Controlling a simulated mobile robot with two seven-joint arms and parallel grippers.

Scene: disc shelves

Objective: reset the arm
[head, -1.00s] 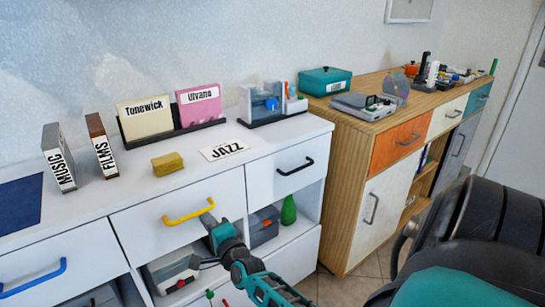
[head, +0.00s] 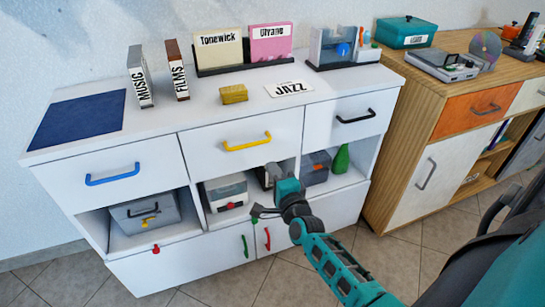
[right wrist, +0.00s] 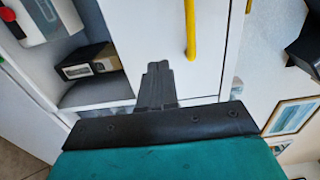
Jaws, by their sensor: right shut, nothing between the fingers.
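My right arm (head: 335,262) reaches in from the lower right in the head view. Its right gripper (head: 260,212) is dark, shut and empty, in front of the open middle shelf of the white cabinet (head: 215,265). In the right wrist view the shut fingers (right wrist: 158,82) point at the cabinet front, beside the yellow drawer handle (right wrist: 190,28); I see nothing between them. The yellow handle (head: 247,142) lies above the gripper in the head view, and the gripper appears apart from it. My left gripper is in neither view.
On the cabinet top stand MUSIC (head: 140,77) and FILMS (head: 177,70) boxes, a yellow block (head: 234,94) and a JAZZ card (head: 289,88). Shelves hold a grey case (head: 145,212) and a green bottle (head: 341,158). A wooden cabinet (head: 400,135) stands right. Tiled floor (head: 215,292) is free in front.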

